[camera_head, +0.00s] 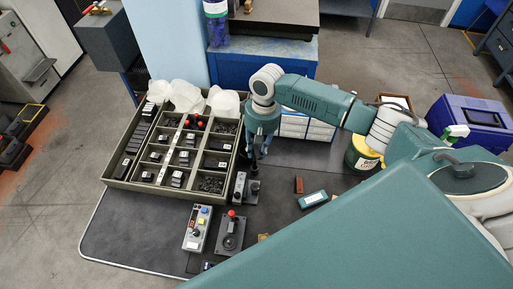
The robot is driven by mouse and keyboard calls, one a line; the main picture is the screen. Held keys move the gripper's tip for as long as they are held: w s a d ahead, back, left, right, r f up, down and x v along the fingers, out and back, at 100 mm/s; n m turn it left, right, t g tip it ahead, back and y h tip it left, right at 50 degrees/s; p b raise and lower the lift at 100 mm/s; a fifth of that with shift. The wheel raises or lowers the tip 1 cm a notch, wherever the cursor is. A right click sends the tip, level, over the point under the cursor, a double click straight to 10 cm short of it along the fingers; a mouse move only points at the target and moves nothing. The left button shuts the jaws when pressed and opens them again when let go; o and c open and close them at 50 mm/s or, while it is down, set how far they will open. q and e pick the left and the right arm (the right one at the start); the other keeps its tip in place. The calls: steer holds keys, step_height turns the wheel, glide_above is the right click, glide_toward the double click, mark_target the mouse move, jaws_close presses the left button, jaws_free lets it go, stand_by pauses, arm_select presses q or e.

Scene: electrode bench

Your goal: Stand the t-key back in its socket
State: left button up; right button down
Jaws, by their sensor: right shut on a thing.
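My right gripper (259,153) points down at the right edge of the compartment tray, its arm reaching in from the right. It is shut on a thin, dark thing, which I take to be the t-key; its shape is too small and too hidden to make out. A small grey block with dark knobs (240,188) stands on the mat just below the gripper in the picture. I cannot tell whether it is the socket, nor whether the held thing touches it. My left gripper is not in view.
The compartment tray (111,181) holds several black parts. A yellow-buttoned control box (191,241) and a red-knobbed joystick box (231,240) stand in front. A teal case (312,199) and a brown block (299,185) lie to the right. The dark mat is bare at front left (135,235).

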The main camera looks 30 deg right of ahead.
steer(key=shift+p, duration=0.55)
stand_by(0.6)
steer(key=shift+f+b, duration=0.7)
steer(key=shift+f, duration=1.4)
stand_by(0.5)
steer(key=c, duration=1.4)
jaws_free()
steer(key=r, duration=0.5)
steer(key=d+r, duration=0.1)
steer(key=r, duration=0.2)
steer(key=shift+w, duration=0.1)
